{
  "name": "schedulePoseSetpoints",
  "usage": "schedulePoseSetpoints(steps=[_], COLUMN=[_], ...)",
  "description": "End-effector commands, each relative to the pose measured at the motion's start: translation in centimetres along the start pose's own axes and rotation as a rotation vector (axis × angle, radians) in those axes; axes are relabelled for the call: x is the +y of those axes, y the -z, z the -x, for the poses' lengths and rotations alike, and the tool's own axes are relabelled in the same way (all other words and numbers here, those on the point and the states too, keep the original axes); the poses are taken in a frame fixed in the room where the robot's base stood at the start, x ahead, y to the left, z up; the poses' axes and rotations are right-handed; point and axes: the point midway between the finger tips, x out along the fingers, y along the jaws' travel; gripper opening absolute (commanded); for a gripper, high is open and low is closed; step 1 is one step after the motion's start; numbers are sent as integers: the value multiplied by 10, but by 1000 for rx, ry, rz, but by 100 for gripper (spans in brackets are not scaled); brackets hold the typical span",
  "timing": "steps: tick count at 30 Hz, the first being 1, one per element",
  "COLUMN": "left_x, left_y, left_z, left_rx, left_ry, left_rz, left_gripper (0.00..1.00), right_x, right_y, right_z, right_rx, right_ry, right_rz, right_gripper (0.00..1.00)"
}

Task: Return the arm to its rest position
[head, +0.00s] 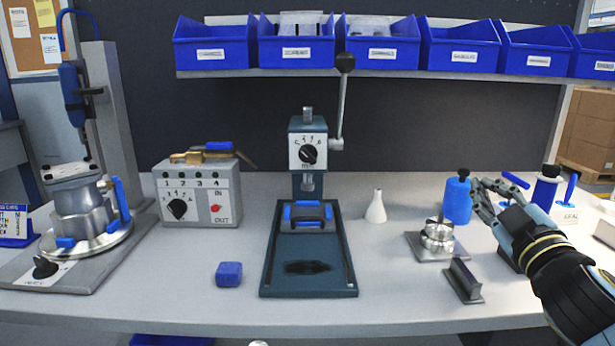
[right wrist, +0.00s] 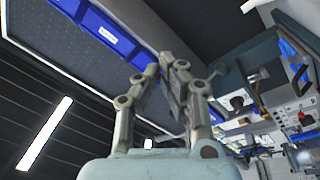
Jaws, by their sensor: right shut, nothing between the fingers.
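My right gripper (head: 484,190) is at the right of the bench in the head view, on the arm that comes in from the lower right. Its fingers are shut with nothing between them. They are close to a blue cylindrical bottle (head: 457,202); I cannot tell if they touch it. In the right wrist view the closed gripper (right wrist: 165,75) points up toward the blue bins and shelf. My left gripper is not in view.
A press (head: 308,260) stands mid-bench, a grey control box (head: 198,195) left of it. A housing (head: 85,215) sits on a fixture at far left. A metal part (head: 437,236), a dark block (head: 463,281) and a white bottle (head: 376,207) stand near the gripper. Front centre-right is clear.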

Motion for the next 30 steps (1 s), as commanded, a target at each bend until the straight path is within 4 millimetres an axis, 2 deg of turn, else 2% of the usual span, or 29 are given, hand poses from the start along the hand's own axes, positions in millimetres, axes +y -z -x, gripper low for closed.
schedulePoseSetpoints(steps=[1,3,5,6,9,15,21,26,30], left_x=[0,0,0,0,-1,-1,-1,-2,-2], left_y=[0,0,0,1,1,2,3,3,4], left_z=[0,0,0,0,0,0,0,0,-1], left_rx=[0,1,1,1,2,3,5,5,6], left_ry=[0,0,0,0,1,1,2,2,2], left_rz=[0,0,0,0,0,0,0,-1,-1], left_gripper=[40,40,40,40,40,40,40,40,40], right_x=[4,3,-5,-13,-34,-64,-81,-90,-118], right_y=[-21,-50,-72,-83,-96,-92,-75,-60,-94], right_z=[24,60,97,122,179,261,324,368,363], right_rx=[-130,-328,-498,-604,-816,-1076,-1242,-1346,-1359], right_ry=[-21,-26,0,30,123,305,475,605,599], right_rz=[-69,-166,-244,-291,-376,-462,-503,-518,-516], right_gripper=[0,0,0,0,0,0,0,0,0])
